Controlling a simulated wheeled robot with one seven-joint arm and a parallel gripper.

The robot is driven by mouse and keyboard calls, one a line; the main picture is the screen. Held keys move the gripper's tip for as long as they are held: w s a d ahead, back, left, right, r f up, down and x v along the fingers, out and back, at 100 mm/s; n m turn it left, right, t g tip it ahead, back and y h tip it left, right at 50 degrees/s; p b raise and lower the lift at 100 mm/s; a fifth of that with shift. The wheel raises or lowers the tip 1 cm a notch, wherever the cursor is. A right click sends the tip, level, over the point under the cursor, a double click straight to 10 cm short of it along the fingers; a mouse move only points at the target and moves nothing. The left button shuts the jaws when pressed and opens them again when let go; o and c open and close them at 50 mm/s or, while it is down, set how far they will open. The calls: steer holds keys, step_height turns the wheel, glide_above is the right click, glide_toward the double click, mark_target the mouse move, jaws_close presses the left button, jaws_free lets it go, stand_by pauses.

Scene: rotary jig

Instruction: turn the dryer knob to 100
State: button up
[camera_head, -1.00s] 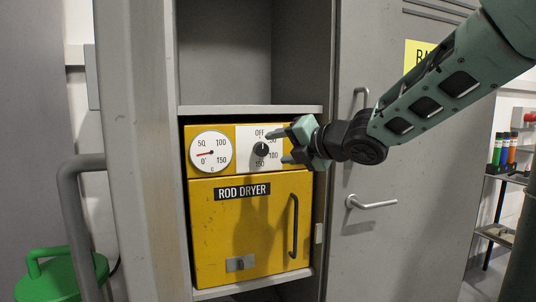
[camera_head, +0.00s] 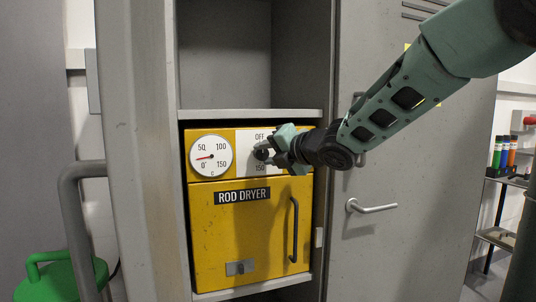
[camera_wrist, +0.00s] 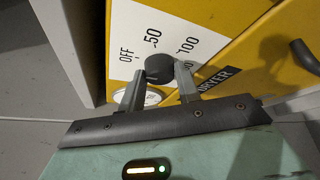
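The dryer knob (camera_wrist: 160,68) is a small round black knob on a white plate (camera_wrist: 142,18) marked OFF, 50 and 100. In the head view my gripper (camera_head: 268,153) is at the knob (camera_head: 261,154) and partly covers the plate, with OFF and 150 still showing. In the wrist view my gripper (camera_wrist: 160,78) has one finger on each side of the knob, both very close to it. I cannot tell whether they press on it. The knob's pointer mark is not visible now.
The yellow rod dryer (camera_head: 222,223) sits in a grey cabinet under a shelf (camera_head: 250,113). Its round gauge (camera_head: 211,155) reads low, left of the knob. A black door handle (camera_head: 294,228) is below my gripper. A grey locker door (camera_head: 420,220) stands to the right.

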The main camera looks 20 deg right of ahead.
steer(key=shift+f, duration=0.1)
